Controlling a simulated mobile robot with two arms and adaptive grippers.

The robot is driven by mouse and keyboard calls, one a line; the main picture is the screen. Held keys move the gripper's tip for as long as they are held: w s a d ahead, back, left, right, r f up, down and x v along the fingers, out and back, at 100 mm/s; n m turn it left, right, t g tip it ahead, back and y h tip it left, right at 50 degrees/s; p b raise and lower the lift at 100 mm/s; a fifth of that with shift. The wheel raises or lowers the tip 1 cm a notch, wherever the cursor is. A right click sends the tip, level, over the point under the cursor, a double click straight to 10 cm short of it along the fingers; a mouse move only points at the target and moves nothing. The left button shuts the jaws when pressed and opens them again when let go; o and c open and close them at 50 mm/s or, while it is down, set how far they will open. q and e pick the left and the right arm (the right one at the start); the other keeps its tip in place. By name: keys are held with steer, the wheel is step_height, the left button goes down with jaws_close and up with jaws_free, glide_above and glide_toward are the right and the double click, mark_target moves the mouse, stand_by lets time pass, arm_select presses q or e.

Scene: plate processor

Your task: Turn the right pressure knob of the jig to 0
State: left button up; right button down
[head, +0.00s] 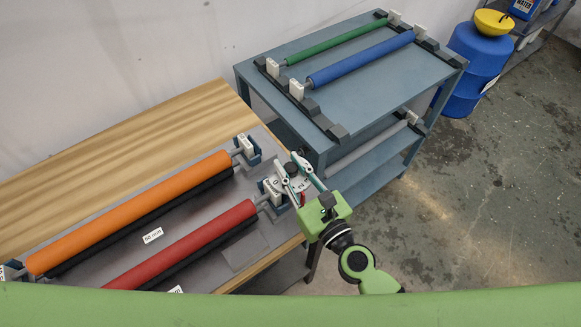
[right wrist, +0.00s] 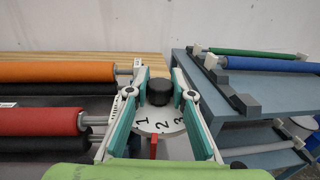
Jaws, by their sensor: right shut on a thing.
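The right pressure knob (right wrist: 157,92) is a black lobed knob above a white dial (right wrist: 170,128) marked 1, 2 and 3. A red pointer (right wrist: 153,145) stands at the dial's near edge, close to the 2. My right gripper (right wrist: 159,76) has its fingers on both sides of the knob and is shut on it. In the head view my right gripper (head: 290,170) is at the right end of the jig (head: 245,252), and its fingers partly cover the knob and dial. My left gripper is not in view.
The jig holds an orange roller (head: 130,212) and a red roller (head: 195,240) on the wooden table (head: 130,130). A blue-grey rack (head: 350,85) with a green roller (head: 335,42) and a blue roller (head: 360,60) stands behind.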

steer(key=n+g+y+b, duration=0.2)
steer(key=g+b, duration=0.1)
steer(key=n+g+y+b, duration=0.3)
steer(key=b, duration=0.1)
steer(key=n+g+y+b, duration=0.3)
steer(key=shift+w+f+g, duration=0.1)
steer(key=shift+f+g, duration=0.15)
steer(key=shift+g, duration=0.15)
steer(key=shift+n+g+b, duration=0.6)
steer(key=shift+b, duration=0.05)
steer(key=n+g+y+b, duration=0.1)
steer(key=n+g, duration=0.1)
steer(key=g, duration=0.2)
steer(key=shift+r, duration=0.15)
steer(key=shift+n+g+b, duration=0.95)
steer(key=shift+n+g, duration=0.75)
steer(key=shift+g, duration=0.6)
steer(key=shift+s+h, duration=0.2)
steer(key=shift+h, duration=0.1)
steer(key=c, duration=1.8)
jaws_free()
steer(key=shift+a, duration=0.1)
steer(key=shift+o, duration=0.2)
steer(key=shift+r, duration=0.1)
steer(key=v, duration=1.2)
steer(key=shift+w, duration=0.15)
